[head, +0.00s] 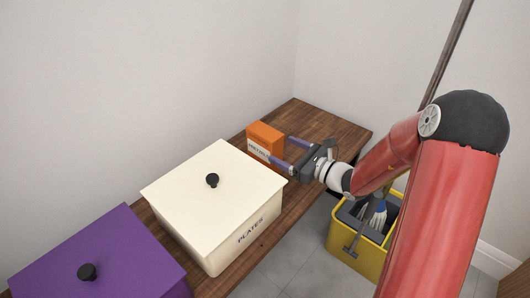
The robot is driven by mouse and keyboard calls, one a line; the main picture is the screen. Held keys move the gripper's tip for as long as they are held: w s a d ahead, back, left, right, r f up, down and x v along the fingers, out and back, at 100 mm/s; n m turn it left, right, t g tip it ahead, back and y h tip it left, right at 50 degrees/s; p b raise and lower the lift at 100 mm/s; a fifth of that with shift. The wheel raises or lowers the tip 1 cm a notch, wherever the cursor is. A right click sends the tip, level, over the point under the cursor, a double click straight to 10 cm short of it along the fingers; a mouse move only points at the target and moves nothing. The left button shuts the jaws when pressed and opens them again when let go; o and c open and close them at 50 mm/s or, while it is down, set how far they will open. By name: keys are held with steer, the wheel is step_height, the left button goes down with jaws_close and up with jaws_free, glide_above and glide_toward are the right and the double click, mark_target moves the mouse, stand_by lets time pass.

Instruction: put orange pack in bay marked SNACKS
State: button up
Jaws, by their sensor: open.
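The orange pack (265,134) stands upright on the wooden counter, behind the white box; its front has a pale label with small dark lettering that I cannot read surely. My gripper (279,151) is open, its two fingers pointing left towards the pack. One fingertip is close to the pack's lower front and the other is by its right side; I cannot tell whether either touches. No bay marked SNACKS shows in this view.
A cream box marked PLATES (210,195) with a black knob stands on the counter (326,123). A purple lidded box (110,255) is at the lower left. A yellow bucket (352,262) stands on the floor. The counter's far right end is clear.

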mark_target(269, 146)
steer(key=shift+w+d+f+m+t, duration=0.1)
steer(key=shift+w+f+m+t, duration=0.25)
steer(key=shift+f+m, duration=0.15)
steer(key=shift+w+d+f+m+t, duration=0.1)
steer(key=shift+w+f+m+t, duration=0.15)
steer(key=shift+f+m+t, duration=0.25)
steer(key=shift+w+a+f+h, duration=0.15)
steer(key=shift+w+a+h, duration=0.05)
steer(key=shift+h, duration=0.1)
steer(key=x, duration=0.4)
steer(key=f+x, duration=0.1)
steer(key=x, duration=0.2)
steer(key=shift+a+f, duration=0.1)
steer(key=shift+a, duration=0.05)
steer(key=shift+s, duration=0.1)
steer(key=c, duration=1.3)
steer(key=shift+o, duration=0.2)
